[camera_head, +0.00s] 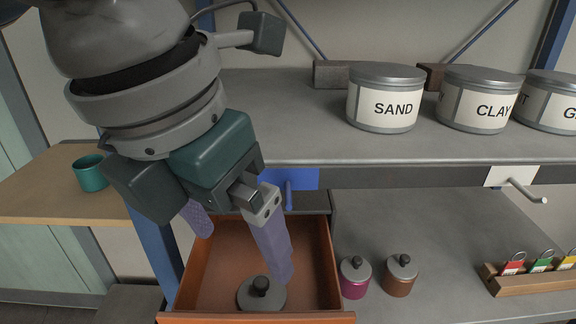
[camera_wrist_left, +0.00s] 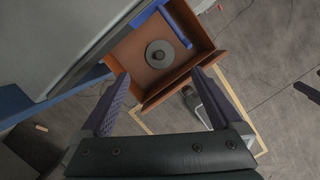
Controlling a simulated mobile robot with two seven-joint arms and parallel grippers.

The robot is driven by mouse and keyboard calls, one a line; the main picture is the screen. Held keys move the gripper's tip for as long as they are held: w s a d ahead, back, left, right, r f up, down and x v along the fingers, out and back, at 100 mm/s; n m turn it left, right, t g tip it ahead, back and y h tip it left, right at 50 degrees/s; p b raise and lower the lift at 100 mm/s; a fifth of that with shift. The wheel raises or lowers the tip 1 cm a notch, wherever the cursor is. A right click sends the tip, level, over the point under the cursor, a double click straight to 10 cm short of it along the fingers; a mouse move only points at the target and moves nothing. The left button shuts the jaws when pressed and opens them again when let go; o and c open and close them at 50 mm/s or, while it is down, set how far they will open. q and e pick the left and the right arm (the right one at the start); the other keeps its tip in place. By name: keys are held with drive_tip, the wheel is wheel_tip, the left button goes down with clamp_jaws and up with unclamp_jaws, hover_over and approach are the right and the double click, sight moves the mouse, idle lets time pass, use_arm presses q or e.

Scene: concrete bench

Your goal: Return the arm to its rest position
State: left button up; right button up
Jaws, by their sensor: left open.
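My left arm comes in from the upper left in the head view. Its left gripper (camera_head: 243,255) points down over the open orange-brown drawer (camera_head: 325,265), with its two purple fingers apart and nothing between them. A grey round lidded thing with a black knob (camera_head: 262,295) lies inside the drawer, below the right-hand finger. The left wrist view shows the open gripper (camera_wrist_left: 160,82), the drawer (camera_wrist_left: 195,38) ahead of it and the grey round thing (camera_wrist_left: 160,54) in the drawer, apart from the fingers. My right gripper does not show.
Tins labelled SAND (camera_head: 380,112) and CLAY (camera_head: 478,112) stand on the upper shelf, with another at the right edge. A magenta jar (camera_head: 354,284) and a brown jar (camera_head: 399,282) stand right of the drawer. A wooden rack (camera_head: 530,283) holds coloured tags. A teal mug (camera_head: 90,174) stands left.

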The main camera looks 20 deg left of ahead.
use_arm(q)
drive_tip(key=shift+v, duration=1.25)
